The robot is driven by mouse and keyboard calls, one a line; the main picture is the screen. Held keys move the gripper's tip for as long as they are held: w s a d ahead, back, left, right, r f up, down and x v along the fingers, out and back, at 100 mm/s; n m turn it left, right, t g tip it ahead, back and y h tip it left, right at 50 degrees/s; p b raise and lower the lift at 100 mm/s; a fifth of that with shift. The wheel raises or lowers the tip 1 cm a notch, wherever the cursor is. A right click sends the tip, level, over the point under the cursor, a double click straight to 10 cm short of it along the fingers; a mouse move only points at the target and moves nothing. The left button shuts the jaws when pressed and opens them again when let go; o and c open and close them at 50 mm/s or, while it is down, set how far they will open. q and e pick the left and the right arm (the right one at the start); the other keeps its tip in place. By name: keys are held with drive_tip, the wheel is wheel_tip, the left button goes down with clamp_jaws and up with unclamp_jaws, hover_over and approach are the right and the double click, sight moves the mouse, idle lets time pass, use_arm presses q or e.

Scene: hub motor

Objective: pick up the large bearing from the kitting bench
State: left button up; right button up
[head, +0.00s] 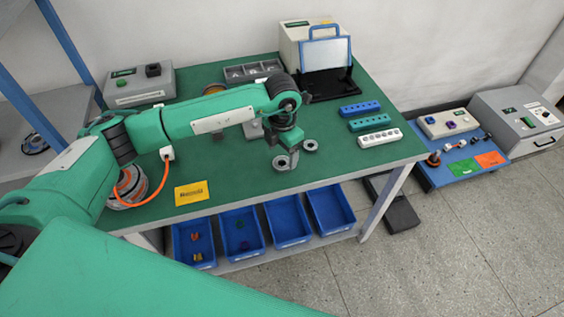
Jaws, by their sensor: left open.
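The green-topped kitting bench (235,177) fills the middle of the view. A grey metal ring that looks like the large bearing (281,163) is on it near the front edge, with a dark hole in its middle. A smaller grey ring (311,146) lies just to its right. My left gripper (286,148) points down directly over the larger ring, its jaws open. The fingertips are small and dark here, so I cannot tell whether they touch the ring. My right gripper is not in view.
A yellow label (191,193) lies at the front left. Blue, teal and white hole blocks (360,108) sit at the right. A grey compartment tray (253,71) and a machine with a blue-framed guard (302,47) stand behind. Blue bins (287,220) are below the bench.

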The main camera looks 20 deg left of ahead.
sight(283, 165)
use_arm(q)
drive_tip(key=f, duration=0.2)
drive_tip(key=shift+w+f+p, duration=0.2)
drive_tip(key=shift+f+p, duration=0.1)
drive_tip(key=shift+f, duration=0.55)
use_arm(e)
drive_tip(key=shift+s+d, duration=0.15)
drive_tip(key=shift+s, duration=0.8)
use_arm(q)
drive_tip(key=c, duration=1.1)
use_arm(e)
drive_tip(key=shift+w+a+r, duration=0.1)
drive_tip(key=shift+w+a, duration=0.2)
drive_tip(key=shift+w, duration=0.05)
use_arm(q)
drive_tip(key=shift+r, duration=0.1)
